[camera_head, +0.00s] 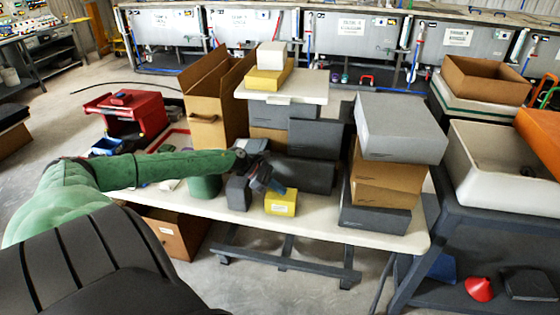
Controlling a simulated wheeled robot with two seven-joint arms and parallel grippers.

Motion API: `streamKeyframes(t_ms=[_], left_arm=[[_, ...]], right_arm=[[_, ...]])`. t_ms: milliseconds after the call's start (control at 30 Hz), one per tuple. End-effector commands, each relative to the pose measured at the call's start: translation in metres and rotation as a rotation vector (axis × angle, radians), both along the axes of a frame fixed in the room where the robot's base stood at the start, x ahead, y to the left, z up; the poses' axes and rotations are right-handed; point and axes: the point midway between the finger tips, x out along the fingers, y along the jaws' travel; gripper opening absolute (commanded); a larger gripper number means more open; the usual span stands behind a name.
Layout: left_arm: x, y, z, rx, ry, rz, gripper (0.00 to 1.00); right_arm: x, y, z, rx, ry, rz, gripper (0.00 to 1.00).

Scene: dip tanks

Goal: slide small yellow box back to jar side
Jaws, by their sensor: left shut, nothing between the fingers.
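A small yellow box (282,204) with a pale label stands near the front edge of the white table (350,229). My left gripper (277,187) is shut and empty, its fingertips at the upper back of this box; I cannot tell whether they touch it. A dark green round container, perhaps the jar (204,187), stands to the left, partly hidden by my left forearm. A dark grey box (238,193) stands between it and the yellow box. My right gripper is not in view.
Dark grey boxes (306,174) stand right behind the yellow box. A tall stack of grey and brown boxes (400,128) is to the right. Another yellow box (268,78) lies on the raised shelf. A strip of table right of the small yellow box is clear.

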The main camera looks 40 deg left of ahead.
Motion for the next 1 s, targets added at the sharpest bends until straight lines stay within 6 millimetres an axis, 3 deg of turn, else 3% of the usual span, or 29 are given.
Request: streamKeyframes(t_ms=[33,100,400,700,1000], left_arm=[[-0.002,0.003,0.001,0.002,0.001,0.0,0.0],[-0.004,0.006,0.003,0.002,0.001,0.001,0.0],[-0.015,0.022,0.014,0.002,0.002,0.001,0.0],[-0.026,0.038,0.025,0.004,0.004,0.0,0.0],[-0.034,0.051,0.034,0.003,0.004,0.003,0.0]], right_arm=[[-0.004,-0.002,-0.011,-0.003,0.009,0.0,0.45],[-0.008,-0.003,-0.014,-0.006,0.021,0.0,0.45],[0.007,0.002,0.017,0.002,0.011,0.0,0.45],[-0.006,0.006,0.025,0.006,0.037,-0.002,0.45],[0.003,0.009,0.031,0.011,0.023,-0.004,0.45]])
